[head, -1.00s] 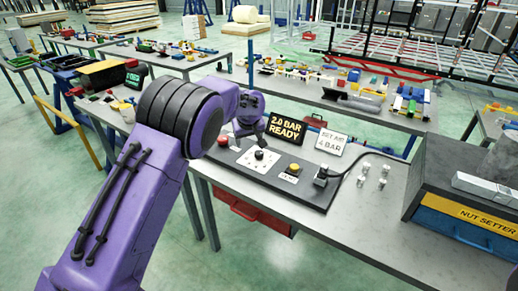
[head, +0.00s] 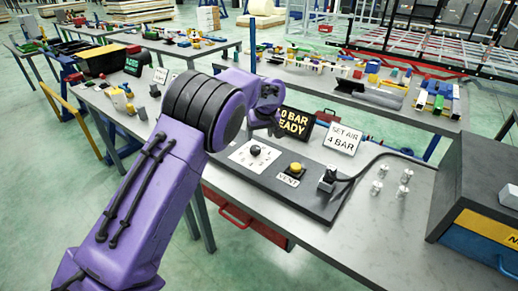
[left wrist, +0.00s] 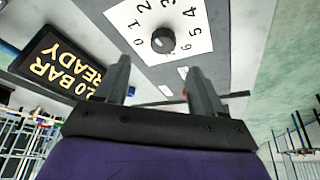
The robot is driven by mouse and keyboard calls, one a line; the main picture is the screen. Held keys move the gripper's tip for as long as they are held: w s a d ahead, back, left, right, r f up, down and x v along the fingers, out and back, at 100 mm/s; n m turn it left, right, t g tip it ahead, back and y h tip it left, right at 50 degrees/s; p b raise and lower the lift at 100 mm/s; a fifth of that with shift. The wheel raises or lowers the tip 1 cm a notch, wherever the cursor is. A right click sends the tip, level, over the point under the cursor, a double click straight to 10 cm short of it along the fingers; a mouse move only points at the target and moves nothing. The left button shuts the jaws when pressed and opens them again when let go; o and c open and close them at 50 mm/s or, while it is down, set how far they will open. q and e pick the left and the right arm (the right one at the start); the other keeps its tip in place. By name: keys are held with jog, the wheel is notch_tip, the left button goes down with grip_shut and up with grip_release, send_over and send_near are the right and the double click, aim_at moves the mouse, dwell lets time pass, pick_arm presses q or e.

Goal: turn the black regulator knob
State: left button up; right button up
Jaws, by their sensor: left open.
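The black regulator knob (head: 255,150) sits on a white dial plate (head: 240,156) on the dark panel. In the left wrist view, the knob (left wrist: 163,40) stands inside the dial's printed numbers, 0 to 6; I cannot make out where it points. My left gripper (left wrist: 159,65) is open and empty, with its two fingers apart and the knob showing beyond the gap between their tips. In the head view this gripper (head: 272,128) hangs behind and slightly right of the knob, apart from it. My right gripper is not in view.
A display (head: 297,123) reading 2.0 BAR READY, partly covered by my gripper in the head view, stands beside a SET AIR 4 BAR sign (head: 343,138). A yellow VENT button (head: 295,168) and black cabled connector (head: 328,178) are right of the dial.

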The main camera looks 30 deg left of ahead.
aim_at(255, 148)
pick_arm(q)
jog(key=x, duration=0.2)
jog(key=p+x, duration=0.1)
jog(key=x, duration=0.2)
jog(key=p+x, duration=0.1)
jog(key=x, duration=0.2)
jog(key=shift+s+a+f, duration=0.1)
jog(key=shift+s+a, duration=0.05)
jog(key=shift+a, duration=0.3)
jog(key=shift+f, duration=0.5)
jog(key=c, duration=1.1)
